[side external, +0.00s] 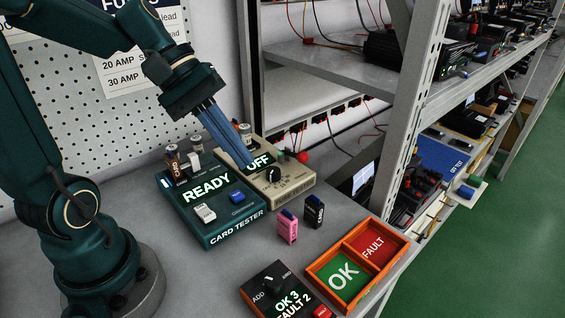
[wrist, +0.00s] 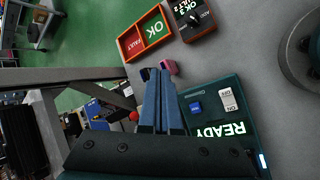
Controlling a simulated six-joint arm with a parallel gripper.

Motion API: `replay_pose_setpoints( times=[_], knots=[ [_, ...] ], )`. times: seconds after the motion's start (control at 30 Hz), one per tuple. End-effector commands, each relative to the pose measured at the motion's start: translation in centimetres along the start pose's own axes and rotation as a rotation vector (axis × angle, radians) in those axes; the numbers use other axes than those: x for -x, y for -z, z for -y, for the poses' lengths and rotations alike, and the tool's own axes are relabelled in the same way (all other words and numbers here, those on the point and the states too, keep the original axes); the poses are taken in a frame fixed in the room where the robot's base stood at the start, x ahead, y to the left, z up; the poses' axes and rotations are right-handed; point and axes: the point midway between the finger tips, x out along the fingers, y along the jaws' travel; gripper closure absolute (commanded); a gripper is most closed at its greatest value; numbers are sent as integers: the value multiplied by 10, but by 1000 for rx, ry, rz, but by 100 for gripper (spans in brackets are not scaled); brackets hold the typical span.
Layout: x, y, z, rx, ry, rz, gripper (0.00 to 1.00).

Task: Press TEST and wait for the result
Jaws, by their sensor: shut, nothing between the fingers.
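The teal card tester (side external: 222,222) sits on the grey bench with its display (side external: 206,187) lit READY. On its top are a blue button (side external: 237,197), whose label I cannot read, and a white switch (side external: 205,213). The wrist view shows the blue button (wrist: 196,107) and the white switch (wrist: 228,98) marked ON and OFF. My gripper (side external: 249,164) is shut and empty, its blue fingers pointing down above the back right of the tester, by the beige unit. In the wrist view my gripper (wrist: 163,73) shows apart from the blue button.
A beige unit (side external: 285,187) showing OFF stands behind the tester. A pink card (side external: 288,228) and a black card (side external: 314,212) stand on the bench. An orange tray (side external: 342,245) has OK and FAULT compartments. A counter box (side external: 275,290) reads OK 3, FAULT 2. A shelf post (side external: 415,90) rises at right.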

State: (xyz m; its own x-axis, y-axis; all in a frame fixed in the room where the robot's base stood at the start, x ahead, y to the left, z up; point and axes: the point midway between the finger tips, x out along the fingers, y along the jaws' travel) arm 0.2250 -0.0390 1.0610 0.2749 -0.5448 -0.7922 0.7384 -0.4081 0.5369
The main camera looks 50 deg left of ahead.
Motion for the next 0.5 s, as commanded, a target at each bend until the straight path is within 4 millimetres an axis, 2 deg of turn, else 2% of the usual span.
replay_pose_setpoints(
  times=[0.03, 0.2, 0.33, 0.5],
  knots=[
    [4, 16, 0, 96, -44, 9, 100],
    [15, 54, 9, 302, -147, 17, 100],
    [19, 69, 20, 381, -172, 11, 100],
    [22, 74, 26, 409, -180, 3, 100]
  ],
)
